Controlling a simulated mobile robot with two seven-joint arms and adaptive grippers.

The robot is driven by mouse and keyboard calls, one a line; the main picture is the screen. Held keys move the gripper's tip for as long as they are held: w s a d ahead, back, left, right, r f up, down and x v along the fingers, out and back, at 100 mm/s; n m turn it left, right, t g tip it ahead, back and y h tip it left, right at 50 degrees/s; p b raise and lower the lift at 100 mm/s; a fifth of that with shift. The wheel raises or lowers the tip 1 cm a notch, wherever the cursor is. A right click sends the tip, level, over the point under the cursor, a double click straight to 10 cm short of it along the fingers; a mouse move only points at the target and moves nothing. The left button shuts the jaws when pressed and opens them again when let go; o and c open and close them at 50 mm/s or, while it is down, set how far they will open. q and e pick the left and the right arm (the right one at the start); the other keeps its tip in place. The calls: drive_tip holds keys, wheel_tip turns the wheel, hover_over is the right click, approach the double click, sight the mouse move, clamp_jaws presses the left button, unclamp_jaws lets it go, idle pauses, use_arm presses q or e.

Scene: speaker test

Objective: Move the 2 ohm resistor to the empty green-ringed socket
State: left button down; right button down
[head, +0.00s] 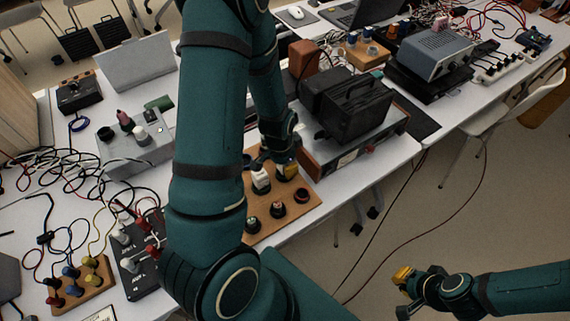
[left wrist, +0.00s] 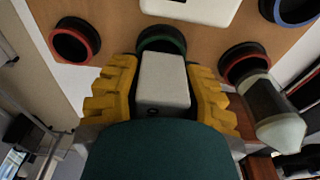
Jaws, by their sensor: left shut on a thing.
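My left gripper shows in the left wrist view (left wrist: 165,88) with its yellow fingers shut on a pale grey-white block (left wrist: 163,75). A green-ringed socket (left wrist: 160,38) lies just behind the block and is partly hidden by it. I cannot tell whether the block touches the socket, and no marking on it is readable. In the head view the left gripper (head: 287,168) is over the brown socket board (head: 285,226). Another white block (head: 261,181) stands on the board, left of the gripper. My right gripper (head: 403,277) is away from the table, over the floor; its opening is unclear.
In the wrist view a red-ringed socket (left wrist: 75,42) is at left, a blue-ringed one (left wrist: 291,10) at upper right, and a dark cylinder with a pale cap (left wrist: 272,112) at right. A black instrument (head: 355,105) stands close behind the board. Cables clutter the table's left.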

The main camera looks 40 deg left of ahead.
use_arm(q)
drive_tip(key=shift+f, duration=0.35)
drive_tip(key=c, duration=0.7)
unclamp_jaws()
drive_tip(key=shift+r, duration=0.15)
